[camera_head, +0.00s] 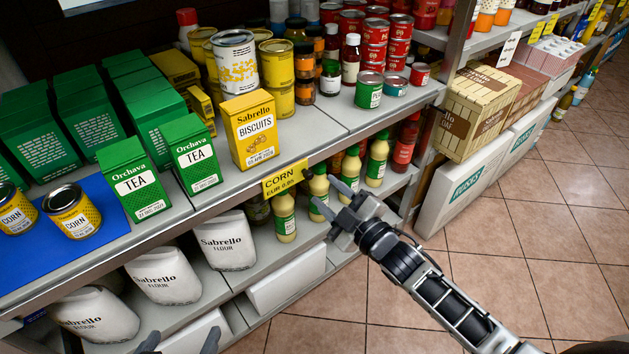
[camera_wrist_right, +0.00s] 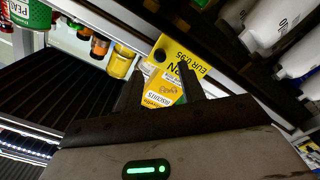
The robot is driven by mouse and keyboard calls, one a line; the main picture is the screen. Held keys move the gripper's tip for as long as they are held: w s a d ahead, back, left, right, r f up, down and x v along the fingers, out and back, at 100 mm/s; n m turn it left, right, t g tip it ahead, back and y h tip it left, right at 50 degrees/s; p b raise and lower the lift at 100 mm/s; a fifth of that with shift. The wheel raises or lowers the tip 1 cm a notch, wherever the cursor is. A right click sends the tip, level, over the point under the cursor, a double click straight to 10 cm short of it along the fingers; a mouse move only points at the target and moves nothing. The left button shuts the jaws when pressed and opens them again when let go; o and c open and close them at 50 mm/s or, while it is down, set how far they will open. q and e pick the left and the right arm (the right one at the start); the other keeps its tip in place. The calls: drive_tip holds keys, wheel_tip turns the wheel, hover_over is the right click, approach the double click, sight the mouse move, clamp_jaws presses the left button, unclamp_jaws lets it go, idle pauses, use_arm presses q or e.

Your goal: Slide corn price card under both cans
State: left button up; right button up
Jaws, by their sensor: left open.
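The yellow corn price card (camera_head: 285,178), reading CORN EUR 0.95, is at the shelf's front edge below the biscuits box. It also shows in the right wrist view (camera_wrist_right: 188,52), just beyond the fingertips. Two yellow-labelled corn cans (camera_head: 14,210) (camera_head: 72,213) stand upright on a blue mat (camera_head: 38,262) at the far left. My right gripper (camera_head: 332,198) is open and empty, just right of the card. One fingertip overlaps the card in the wrist view; I cannot tell if they touch. My left gripper (camera_head: 182,341) is open at the bottom edge, mostly cut off.
A biscuits box (camera_head: 250,129) stands behind the card. Green tea boxes (camera_head: 133,181) stand between it and the cans. White flour bags (camera_head: 163,275) and yellow bottles (camera_head: 284,215) fill the lower shelf. Tiled floor (camera_head: 480,270) is clear on the right.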

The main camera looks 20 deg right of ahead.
sight(310, 178)
drive_tip(key=x, duration=0.5)
drive_tip(key=shift+w, duration=0.1)
clamp_jaws()
drive_tip(key=shift+a, duration=0.1)
